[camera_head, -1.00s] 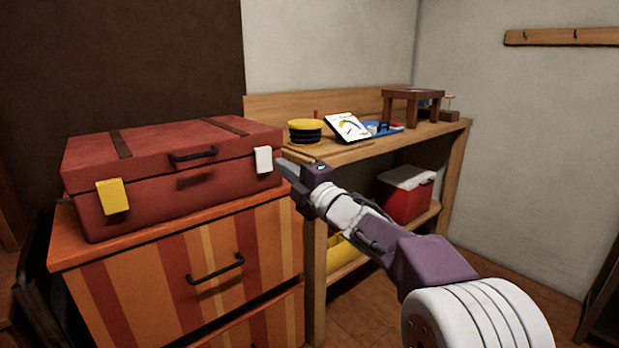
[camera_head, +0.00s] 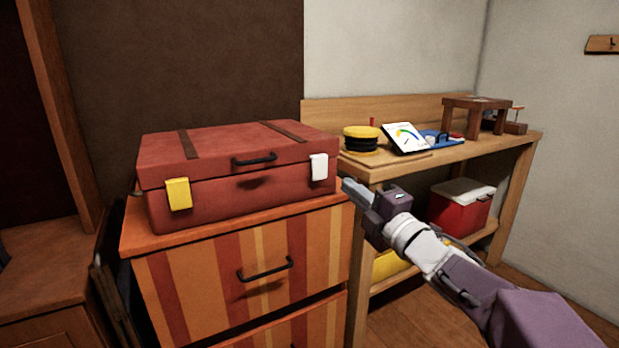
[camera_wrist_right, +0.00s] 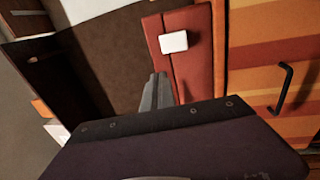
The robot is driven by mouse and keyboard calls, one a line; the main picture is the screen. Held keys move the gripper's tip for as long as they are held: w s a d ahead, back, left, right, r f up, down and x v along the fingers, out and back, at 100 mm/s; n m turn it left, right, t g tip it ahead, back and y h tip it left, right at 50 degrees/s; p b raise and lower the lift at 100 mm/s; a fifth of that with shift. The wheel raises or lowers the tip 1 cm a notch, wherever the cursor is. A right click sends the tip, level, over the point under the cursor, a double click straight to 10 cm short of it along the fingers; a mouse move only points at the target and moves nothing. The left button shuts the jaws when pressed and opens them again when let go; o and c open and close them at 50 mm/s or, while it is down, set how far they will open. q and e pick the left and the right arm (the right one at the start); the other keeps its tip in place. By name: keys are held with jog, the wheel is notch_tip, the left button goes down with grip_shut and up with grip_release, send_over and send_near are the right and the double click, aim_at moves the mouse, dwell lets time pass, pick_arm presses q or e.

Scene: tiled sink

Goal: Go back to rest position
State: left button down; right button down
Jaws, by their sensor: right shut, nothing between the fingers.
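My right gripper (camera_head: 354,190) is shut and empty. In the head view it shows just right of the red suitcase (camera_head: 225,205), close to its white latch (camera_head: 319,167). In the right wrist view the shut fingers (camera_wrist_right: 157,92) point toward the suitcase (camera_wrist_right: 190,65), with the white latch (camera_wrist_right: 174,42) a little beyond the tips. I cannot tell whether the fingers touch the suitcase. The suitcase is closed and lies on a striped orange dresser (camera_head: 200,290). Its other latch (camera_head: 179,193) is yellow. My left gripper is not in view.
A wooden workbench (camera_head: 470,153) stands right of the dresser, holding a yellow and black round item (camera_head: 361,139), a tablet-like panel (camera_head: 405,138) and a small wooden stool (camera_head: 475,104). A red cooler (camera_head: 460,205) sits on its lower shelf. Some floor shows at the lower right.

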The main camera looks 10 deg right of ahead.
jog(key=a+f+g+y+p, duration=0.1)
jog(key=a+p, duration=0.1)
jog(key=a, duration=0.3)
jog(key=s+d+f+m+g+h+p, duration=0.15)
jog(key=f+m+g+h, duration=0.35)
jog(key=f, duration=0.6)
jog(key=s+d+f+m+g+h, duration=0.1)
jog(key=s+d+f+m+h, duration=0.1)
jog(key=f+m, duration=0.7)
jog(key=s+d+f+m+g+h, duration=0.1)
jog(key=s+f+m+g, duration=0.35)
jog(key=s+f, duration=0.45)
jog(key=s+f+m+g, duration=0.4)
jog(key=s+f+g, duration=0.2)
jog(key=s, duration=0.5)
notch_tip(320, 180, up, 38)
jog(key=p, duration=3.7)
jog(key=shift+d+p, duration=0.25)
jog(key=shift+p, duration=0.1)
jog(key=shift+w, duration=0.1)
